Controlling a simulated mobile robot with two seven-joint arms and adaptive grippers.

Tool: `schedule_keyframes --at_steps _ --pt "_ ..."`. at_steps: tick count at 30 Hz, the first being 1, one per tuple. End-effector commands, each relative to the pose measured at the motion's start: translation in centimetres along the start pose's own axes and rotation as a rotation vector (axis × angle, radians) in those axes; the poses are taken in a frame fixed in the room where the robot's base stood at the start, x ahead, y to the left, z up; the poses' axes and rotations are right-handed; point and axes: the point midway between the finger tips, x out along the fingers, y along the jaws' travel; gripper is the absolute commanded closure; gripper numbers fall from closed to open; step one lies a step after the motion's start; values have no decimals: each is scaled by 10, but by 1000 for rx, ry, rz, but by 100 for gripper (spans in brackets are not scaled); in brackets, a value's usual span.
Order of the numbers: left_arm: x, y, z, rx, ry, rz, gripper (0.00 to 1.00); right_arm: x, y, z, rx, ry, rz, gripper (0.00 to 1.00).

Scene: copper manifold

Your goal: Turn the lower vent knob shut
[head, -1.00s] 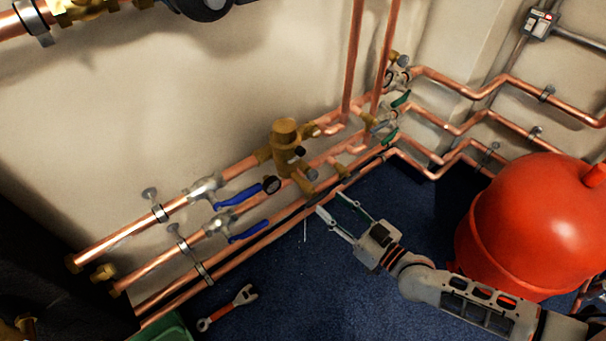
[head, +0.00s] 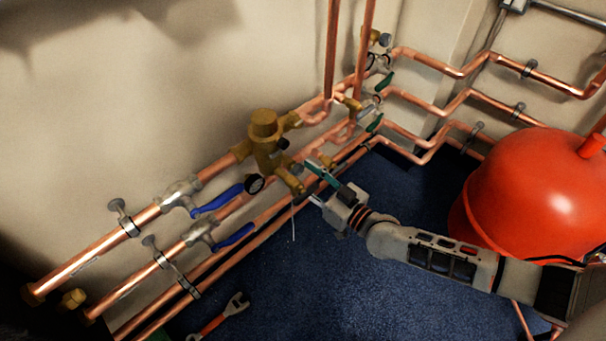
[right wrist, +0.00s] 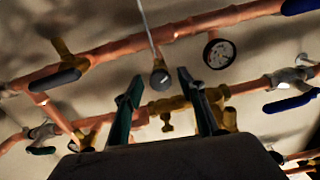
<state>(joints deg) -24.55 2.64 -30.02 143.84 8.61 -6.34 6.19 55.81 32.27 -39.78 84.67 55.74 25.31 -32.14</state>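A dark round knob (right wrist: 160,78) shows in the right wrist view, between and beyond my fingertips; I take it for the lower vent knob. A thin pale line, perhaps a jet or rod, runs from it to the top edge. In the head view a brass valve body (head: 265,145) stands on the pipes, and the pale line (head: 293,222) hangs below its brass outlet (head: 288,180). My right gripper (head: 316,184) is open and empty, just right of that outlet. Its fingers also show apart in the right wrist view (right wrist: 158,92). My left gripper is not in view.
Copper pipes (head: 85,265) run along the wall. A red tank (head: 535,195) stands at right. A wrench (head: 225,315) lies on the blue floor (head: 330,285).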

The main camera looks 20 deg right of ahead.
Motion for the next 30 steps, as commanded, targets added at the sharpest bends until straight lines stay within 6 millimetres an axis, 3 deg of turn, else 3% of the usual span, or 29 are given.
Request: schedule_keyframes --at_steps 7,12,22,30 --pt "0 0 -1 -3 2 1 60 1 0 -1 0 1 0 60" --pt "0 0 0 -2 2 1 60 1 0 0 0 1 0 99" --pt "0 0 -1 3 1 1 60 1 0 -1 26 0 0 98" --pt "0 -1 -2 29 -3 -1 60 1 -1 -1 168 0 -1 98"
